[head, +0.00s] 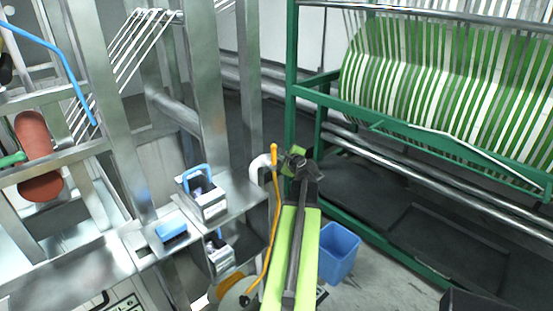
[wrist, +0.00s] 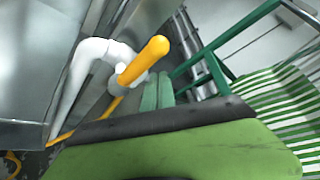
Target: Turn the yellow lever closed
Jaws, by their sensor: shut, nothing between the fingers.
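The yellow lever (wrist: 145,61) is a rounded bar on a white pipe (wrist: 72,85) in the wrist view, slanting up to the right toward the camera. In the head view the lever (head: 274,151) is a small yellow piece above the bent white pipe (head: 259,167), left of my wrist. My gripper (wrist: 158,92) has its two green fingers together and empty, just right of and below the lever. In the head view my wrist mostly hides the fingers.
A yellow hose (head: 274,225) hangs down beside my arm. A steel bench (head: 245,195) with blue-handled devices stands left. A blue bin (head: 339,252) is on the floor right of my arm. A green frame (head: 292,90) holds a green-and-white striped roll at right.

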